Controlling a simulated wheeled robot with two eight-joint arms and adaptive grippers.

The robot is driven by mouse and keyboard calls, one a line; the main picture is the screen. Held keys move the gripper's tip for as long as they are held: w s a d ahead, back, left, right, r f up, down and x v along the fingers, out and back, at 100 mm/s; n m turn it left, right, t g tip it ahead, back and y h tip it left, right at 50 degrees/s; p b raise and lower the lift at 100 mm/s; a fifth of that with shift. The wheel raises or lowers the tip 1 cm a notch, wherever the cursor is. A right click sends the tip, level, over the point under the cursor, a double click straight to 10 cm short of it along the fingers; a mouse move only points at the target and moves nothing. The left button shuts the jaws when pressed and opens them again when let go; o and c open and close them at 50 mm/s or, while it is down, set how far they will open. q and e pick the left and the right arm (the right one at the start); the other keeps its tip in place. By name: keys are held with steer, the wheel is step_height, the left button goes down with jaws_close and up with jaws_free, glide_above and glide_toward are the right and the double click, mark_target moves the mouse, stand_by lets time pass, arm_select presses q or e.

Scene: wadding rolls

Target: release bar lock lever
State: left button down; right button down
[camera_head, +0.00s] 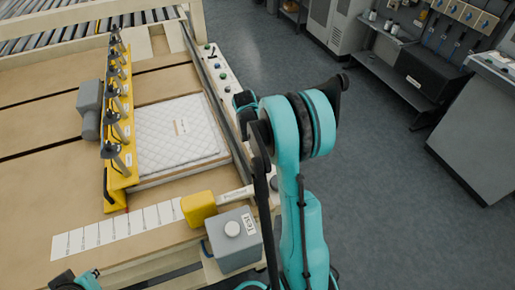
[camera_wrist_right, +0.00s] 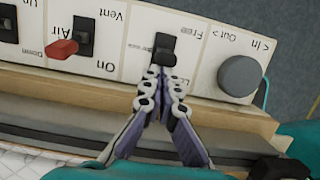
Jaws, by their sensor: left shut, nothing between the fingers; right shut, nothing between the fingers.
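The black bar lock lever (camera_wrist_right: 163,48) stands in its slot on the cream control panel (camera_wrist_right: 120,70), beside upside-down "Free" and partly covered "Lock" labels. My right gripper (camera_wrist_right: 157,80) is shut and empty, with its fingertips right at the lever's base; I cannot tell whether they touch it. In the head view the panel (camera_head: 214,68) runs along the table's right side, and my right arm hides part of it. The yellow bar (camera_head: 118,130) with several black knobs lies across the table. My left gripper (camera_head: 90,274) is only partly in view at the bottom left, shut.
A red lever (camera_wrist_right: 62,48) and a grey knob (camera_wrist_right: 240,75) flank the black lever on the panel. A white quilted pad (camera_head: 170,135) lies beside the bar. A grey box (camera_head: 234,240) and yellow block (camera_head: 198,208) stand at the table's front. Open floor is at right.

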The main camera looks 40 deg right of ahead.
steer(key=y, duration=0.1)
steer(key=d, duration=0.1)
steer(key=d+y, duration=0.1)
steer(key=shift+s+d+r+t+y, duration=0.1)
steer(key=shift+s+r+t+y, duration=0.2)
steer(key=shift+s+t, duration=0.1)
arm_select(q)
steer(key=shift+r, duration=0.4)
arm_select(e)
steer(key=shift+d, duration=0.3)
steer(key=shift+d, duration=0.1)
